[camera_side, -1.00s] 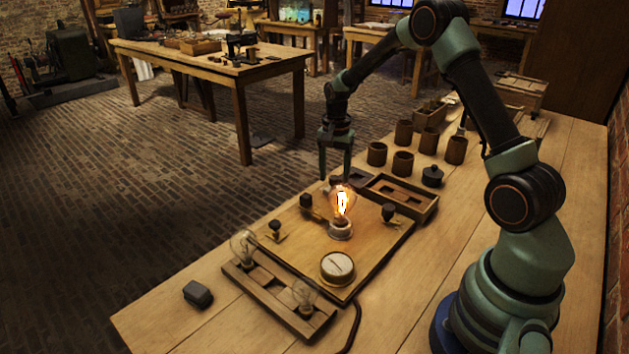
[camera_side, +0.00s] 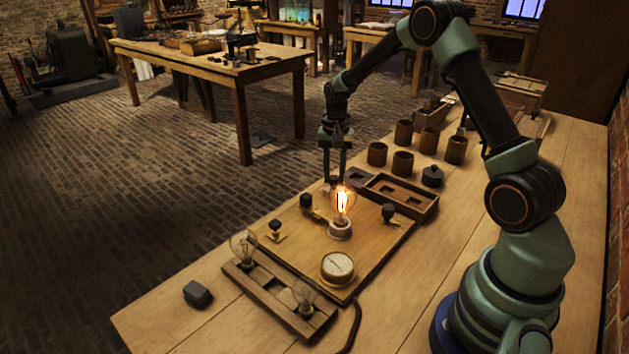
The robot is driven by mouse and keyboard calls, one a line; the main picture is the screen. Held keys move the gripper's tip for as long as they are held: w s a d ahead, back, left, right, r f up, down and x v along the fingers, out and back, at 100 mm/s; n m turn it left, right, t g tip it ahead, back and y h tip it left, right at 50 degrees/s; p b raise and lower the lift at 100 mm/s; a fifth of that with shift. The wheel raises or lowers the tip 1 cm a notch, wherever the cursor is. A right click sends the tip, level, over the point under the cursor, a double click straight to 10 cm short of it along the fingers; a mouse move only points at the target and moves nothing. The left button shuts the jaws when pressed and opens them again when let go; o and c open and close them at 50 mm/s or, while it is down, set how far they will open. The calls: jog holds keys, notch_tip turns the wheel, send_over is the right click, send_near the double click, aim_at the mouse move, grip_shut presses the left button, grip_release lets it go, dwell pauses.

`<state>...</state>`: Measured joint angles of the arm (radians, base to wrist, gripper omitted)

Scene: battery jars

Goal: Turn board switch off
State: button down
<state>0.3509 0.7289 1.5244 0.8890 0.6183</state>
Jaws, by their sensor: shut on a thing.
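A wooden board (camera_side: 297,258) lies on the bench, with a glowing bulb (camera_side: 342,203) in a white socket and a round dial meter (camera_side: 338,267). Several black-knobbed brass fittings sit on it, one at its left side (camera_side: 275,227), one nearer the back (camera_side: 306,201) and one at the right (camera_side: 388,211). My gripper (camera_side: 334,178) points down at the board's back edge, behind the bulb. Its fingers are shut on a small part there, seemingly the switch handle; the bulb and fingers mostly hide it.
A wooden rack (camera_side: 281,302) with two unlit bulbs lies along the board's front left. A dark block (camera_side: 197,294) is further left. The front-right bench is mostly clear, apart from a cable.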

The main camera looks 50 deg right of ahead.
aim_at(334, 177)
jog(key=n, duration=0.4)
jog(key=shift+r, duration=0.1)
jog(key=n, duration=0.4)
jog(key=shift+n, duration=0.3)
dwell(0.4)
jog(key=c, duration=0.6)
grip_release()
notch_tip(334, 177, up, 12)
jog(key=shift+r, duration=0.1)
